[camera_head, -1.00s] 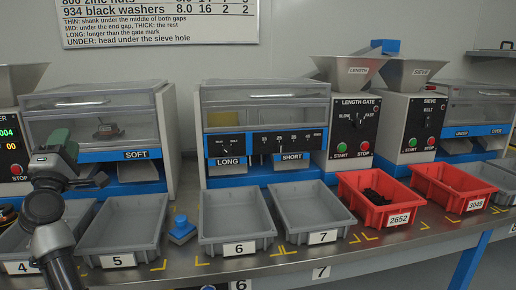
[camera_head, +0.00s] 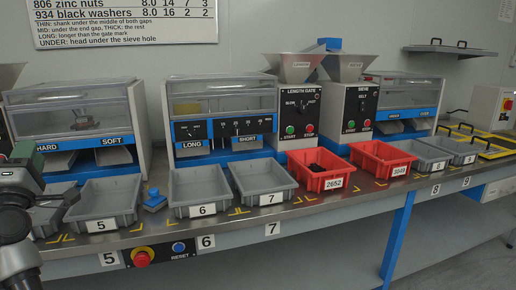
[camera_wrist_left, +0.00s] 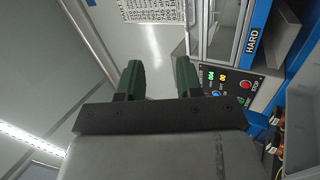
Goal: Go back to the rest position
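My left gripper (camera_wrist_left: 160,82) shows in the left wrist view with its two green fingers apart and nothing between them. In the head view the left arm is at the far left edge, in front of the machine with the HARD and SOFT chutes (camera_head: 80,112) and beside grey bin 5 (camera_head: 103,205). The fingertips are hard to make out there. My right gripper is not in either view.
A steel bench (camera_head: 330,205) carries grey bins 6 (camera_head: 199,193) and 7 (camera_head: 262,180), and two red bins, 2652 (camera_head: 319,168) and 3049 (camera_head: 383,158). A small blue block (camera_head: 154,200) stands between bins 5 and 6. A red stop button (camera_head: 141,258) sits on the bench front.

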